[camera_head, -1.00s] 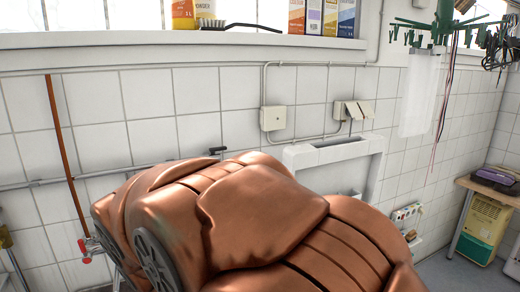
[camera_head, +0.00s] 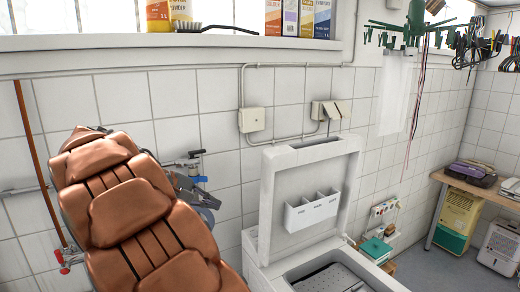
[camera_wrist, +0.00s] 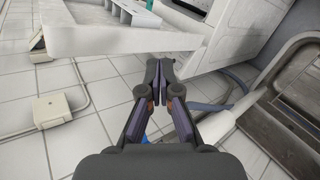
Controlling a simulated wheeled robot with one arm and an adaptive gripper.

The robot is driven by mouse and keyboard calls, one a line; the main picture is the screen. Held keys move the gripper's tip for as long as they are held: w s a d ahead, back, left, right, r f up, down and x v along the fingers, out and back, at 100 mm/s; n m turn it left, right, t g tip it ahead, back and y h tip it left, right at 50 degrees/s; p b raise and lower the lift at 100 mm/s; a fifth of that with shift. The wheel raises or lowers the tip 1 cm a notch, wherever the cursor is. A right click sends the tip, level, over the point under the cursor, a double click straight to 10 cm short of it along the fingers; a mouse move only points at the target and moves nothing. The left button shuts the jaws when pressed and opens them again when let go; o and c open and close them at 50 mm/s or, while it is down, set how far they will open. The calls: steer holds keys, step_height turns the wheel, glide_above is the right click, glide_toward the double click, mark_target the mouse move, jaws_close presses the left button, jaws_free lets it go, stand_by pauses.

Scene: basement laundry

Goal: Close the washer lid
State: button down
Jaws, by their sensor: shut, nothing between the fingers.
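The washer (camera_head: 262,270) stands at the lower centre of the head view, its top opening partly in frame. Its white lid (camera_head: 277,205) stands open and upright, with a white compartment tray on its inner face. In the wrist view, a white slab edge that looks like the lid (camera_wrist: 120,40) runs across the upper left. My gripper (camera_wrist: 160,75) is shut and empty, its fingertips close to the right end of that edge. I cannot tell if they touch.
A wall box (camera_head: 251,119) with conduit is behind the lid. Pipes and a red-handled tap (camera_head: 66,257) are on the wall at left. A shelf holds a brush (camera_head: 203,27) and boxes. A hanging dryer (camera_head: 408,32) and a table (camera_head: 470,188) are at right.

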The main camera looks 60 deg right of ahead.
steer(key=w+d+r+m+g+h, duration=0.1)
steer(key=w+d+r+m+g, duration=0.2)
steer(key=d, duration=0.5)
steer(key=w+d+r+m+g+h+p, duration=0.1)
steer(key=w+d+r+m+g+h, duration=0.1)
steer(key=w+d+r, duration=0.3)
steer(key=d+m+g, duration=0.1)
steer(key=d, duration=0.3)
steer(key=shift+w+r+g+h, duration=0.2)
steer(key=shift+w+g+h, duration=0.1)
steer(key=shift+w+g, duration=0.1)
steer(key=shift+s+m, duration=0.1)
steer(key=shift+m, duration=0.2)
steer(key=s+d+p, duration=0.3)
steer(key=s+d, duration=0.2)
steer(key=s, duration=0.5)
steer(key=shift+f+p, duration=0.2)
steer(key=shift+p, duration=0.2)
steer(key=shift+s, duration=0.15)
